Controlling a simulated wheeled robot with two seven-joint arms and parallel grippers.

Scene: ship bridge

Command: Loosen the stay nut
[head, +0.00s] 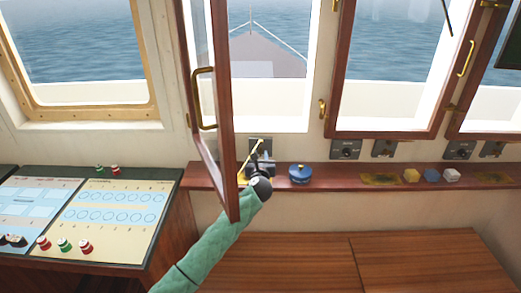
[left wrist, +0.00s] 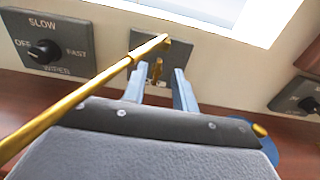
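The brass stay bar (left wrist: 85,100) runs from the lower left up to a grey wall plate (left wrist: 192,50) in the left wrist view. A small brass piece that looks like the stay nut (left wrist: 156,70) sits at the plate, below the bar's end. My left gripper (left wrist: 160,80) is open, its two blue-grey fingers pointing at the plate with the brass piece seen between them; I cannot tell whether they touch it. In the head view my left gripper (head: 258,158) is at the ledge, by the stay bar (head: 247,157), and largely hides the nut. My right gripper is not in view.
The open wooden window frame (head: 222,100) hangs just left of my gripper. A wiper knob (left wrist: 45,50) is left of the plate.

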